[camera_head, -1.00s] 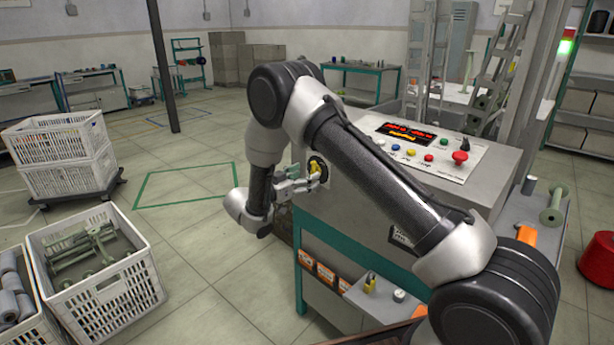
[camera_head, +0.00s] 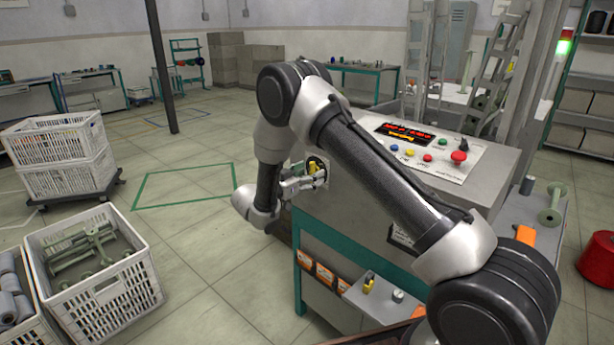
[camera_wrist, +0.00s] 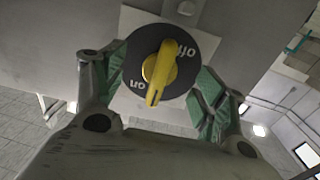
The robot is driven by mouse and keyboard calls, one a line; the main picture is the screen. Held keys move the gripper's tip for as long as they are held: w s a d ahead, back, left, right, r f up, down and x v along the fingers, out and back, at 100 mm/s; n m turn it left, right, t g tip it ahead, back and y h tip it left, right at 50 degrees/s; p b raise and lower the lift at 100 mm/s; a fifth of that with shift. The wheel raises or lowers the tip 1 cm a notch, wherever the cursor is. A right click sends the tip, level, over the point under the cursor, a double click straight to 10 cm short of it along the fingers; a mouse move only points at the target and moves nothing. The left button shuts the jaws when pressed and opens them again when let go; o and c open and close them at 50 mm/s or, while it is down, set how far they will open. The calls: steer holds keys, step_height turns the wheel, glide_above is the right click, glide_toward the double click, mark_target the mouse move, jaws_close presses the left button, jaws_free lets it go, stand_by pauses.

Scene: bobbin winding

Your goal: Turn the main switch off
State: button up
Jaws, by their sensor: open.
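The main switch is a yellow knob (camera_wrist: 160,74) on a round black plate (camera_wrist: 181,83), with "off" lettered at the upper right and "on" at the lower left in the wrist view. The knob's bar runs from near the top to the bottom, tilted slightly. In the head view the yellow knob (camera_head: 313,168) shows on the left side of the grey machine cabinet. My gripper (camera_wrist: 162,82) is open, with a green-padded finger on each side of the knob. Contact with the knob cannot be told. In the head view my gripper (camera_head: 303,182) is at the switch.
The control panel (camera_head: 480,153) with a red mushroom button (camera_head: 459,157) tops the cabinet, partly behind my arm. A white crate (camera_head: 105,308) of spools stands on the floor at left, with stacked crates (camera_head: 62,180) behind.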

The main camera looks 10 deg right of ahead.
steer(key=shift+w+d, duration=0.2)
steer(key=shift+d, duration=0.2)
steer(key=c, duration=1.5)
steer(key=shift+o, duration=0.2)
steer(key=n, duration=0.3)
steer(key=shift+n, duration=0.4)
steer(key=n, duration=0.3)
steer(key=shift+n, duration=0.4)
